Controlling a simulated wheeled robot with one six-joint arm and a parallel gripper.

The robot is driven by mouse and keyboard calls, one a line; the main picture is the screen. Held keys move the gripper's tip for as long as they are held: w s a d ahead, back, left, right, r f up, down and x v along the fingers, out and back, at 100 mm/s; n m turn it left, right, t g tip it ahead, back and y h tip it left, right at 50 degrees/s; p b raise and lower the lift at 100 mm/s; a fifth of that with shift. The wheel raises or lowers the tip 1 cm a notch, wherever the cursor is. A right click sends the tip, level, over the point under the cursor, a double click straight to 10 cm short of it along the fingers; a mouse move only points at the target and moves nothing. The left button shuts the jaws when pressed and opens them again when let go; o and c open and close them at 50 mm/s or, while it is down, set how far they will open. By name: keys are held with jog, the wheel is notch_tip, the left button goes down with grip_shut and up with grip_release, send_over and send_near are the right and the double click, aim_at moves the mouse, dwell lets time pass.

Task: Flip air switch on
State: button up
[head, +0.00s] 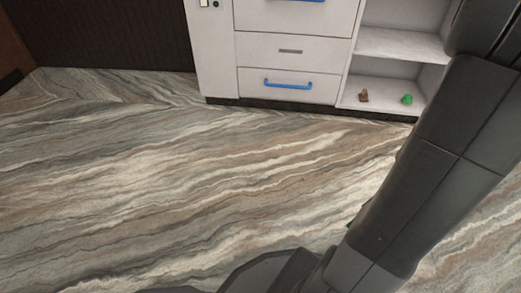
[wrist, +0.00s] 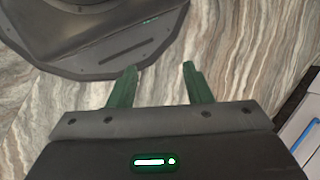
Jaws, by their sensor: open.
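A small light plate (head: 204,3) and a small dark round spot (head: 215,4) sit on the white cabinet's left panel, at the top edge of the head view. They are cut off and too small for me to tell whether either is the air switch, or how it is set. My gripper (wrist: 159,68) shows in the wrist view with its two green fingers apart and nothing between them. It points at the floor and my own base, away from the cabinet front.
The white cabinet (head: 217,55) has drawers with blue handles (head: 288,84) and open shelves at right. A brown item (head: 364,95) and a green item (head: 407,99) lie on the bottom shelf. The streaked floor (head: 180,190) before it is clear.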

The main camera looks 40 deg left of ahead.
jog(key=w+a+m+y, duration=0.1)
jog(key=a, duration=0.1)
jog(key=w+a+f+m+y+p, duration=0.1)
jog(key=a, duration=0.1)
jog(key=w+a+m+y+p, duration=0.1)
jog(key=a, duration=0.1)
jog(key=shift+f+m, duration=0.2)
jog(key=shift+m, duration=0.2)
grip_shut()
jog(key=w+a+f+m+t+y+p, duration=0.1)
jog(key=w+a+f+m+t+p, duration=0.2)
jog(key=w+f+m, duration=0.3)
jog(key=w+a+f+m+t+y+p, duration=0.2)
jog(key=w+a+f+m, duration=0.4)
jog(key=f+m, duration=0.3)
jog(key=shift+w+f+m+t+p, duration=0.3)
jog(key=shift+f+m+t+p, duration=0.15)
jog(key=shift+t, duration=0.55)
jog(key=shift+a, duration=0.2)
